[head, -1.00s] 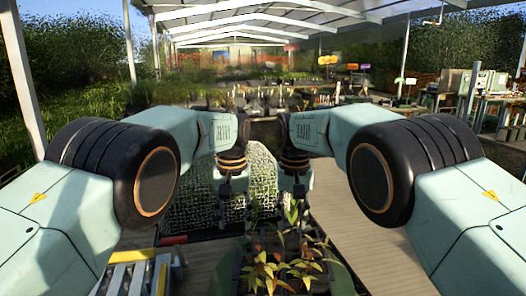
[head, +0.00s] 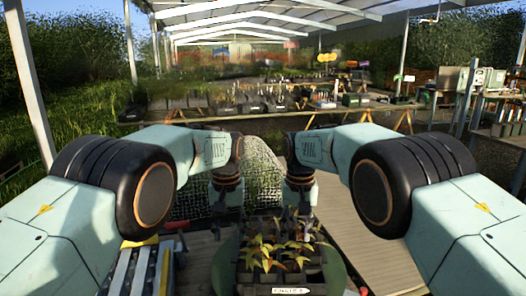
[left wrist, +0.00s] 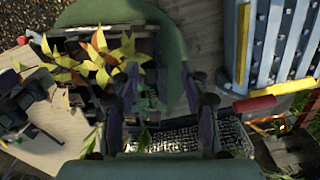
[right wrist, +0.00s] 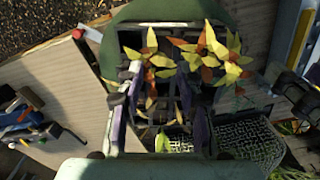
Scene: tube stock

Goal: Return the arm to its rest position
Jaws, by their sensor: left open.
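My left arm comes in from the left of the head view, bent at a large dark joint, with its gripper (head: 226,208) hanging downward. In the left wrist view its two fingers (left wrist: 168,92) stand apart with nothing between them. My right arm mirrors it, with its gripper (head: 302,208) hanging near the tray's right side. In the right wrist view its fingers (right wrist: 158,85) are spread, with a gap between them. Leaves show behind this gap; I see nothing clearly gripped. A dark plant tray (head: 291,290) with yellow-green and reddish seedlings (head: 268,252) lies below and between the grippers.
The tray rests on a round green surface (head: 336,275). A grey ribbed item with yellow edges (head: 138,272) is at lower left. A mesh panel (head: 262,176) stands beyond the grippers. Benches with pots (head: 270,105) cross the back.

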